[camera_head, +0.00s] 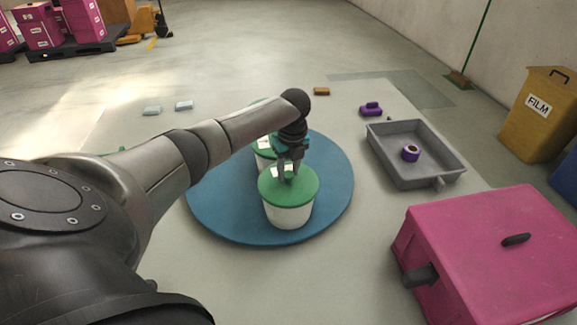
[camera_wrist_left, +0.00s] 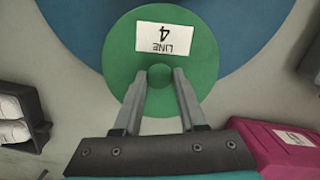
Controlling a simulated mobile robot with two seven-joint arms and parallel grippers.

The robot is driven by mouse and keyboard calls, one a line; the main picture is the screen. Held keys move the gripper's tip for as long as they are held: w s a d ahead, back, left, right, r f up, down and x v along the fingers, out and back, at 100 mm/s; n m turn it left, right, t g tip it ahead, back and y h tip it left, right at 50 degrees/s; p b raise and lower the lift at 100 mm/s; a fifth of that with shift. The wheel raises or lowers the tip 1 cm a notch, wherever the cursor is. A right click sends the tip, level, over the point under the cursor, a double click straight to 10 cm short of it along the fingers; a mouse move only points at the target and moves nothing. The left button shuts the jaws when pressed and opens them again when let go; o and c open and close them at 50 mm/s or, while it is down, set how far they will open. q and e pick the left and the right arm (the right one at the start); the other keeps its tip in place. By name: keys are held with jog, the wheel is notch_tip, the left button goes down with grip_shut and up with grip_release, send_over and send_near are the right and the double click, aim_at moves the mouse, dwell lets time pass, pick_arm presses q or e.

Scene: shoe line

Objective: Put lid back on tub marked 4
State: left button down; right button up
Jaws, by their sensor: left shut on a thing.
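A green lid (camera_head: 300,190) with a white label lies level over the white tub (camera_head: 288,216) at the front of the blue turntable (camera_head: 225,222). The lid also shows in the left wrist view (camera_wrist_left: 199,80), its label (camera_wrist_left: 165,38) reading "LINE 4" upside down. My left gripper (camera_head: 288,177) points down and is shut on the lid's round green knob (camera_wrist_left: 160,75). The lid appears to meet the tub's rim; I cannot tell whether it is fully seated. Another white tub (camera_head: 265,157) with a green lid stands behind, partly hidden by my arm. My right gripper is not in view.
A grey tray (camera_head: 404,178) holding a purple roll (camera_head: 410,153) lies right of the turntable. A large pink box (camera_head: 490,250) stands at the front right. A purple object (camera_head: 371,109), an orange block (camera_head: 321,91) and two pale blocks (camera_head: 152,111) lie toward the back.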

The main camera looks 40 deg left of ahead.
pick_arm(q)
jog(key=shift+f+p, duration=0.15)
jog(key=shift+p, duration=0.7)
dwell(1.3)
dwell(0.4)
grip_release()
dwell(0.5)
dwell(0.3)
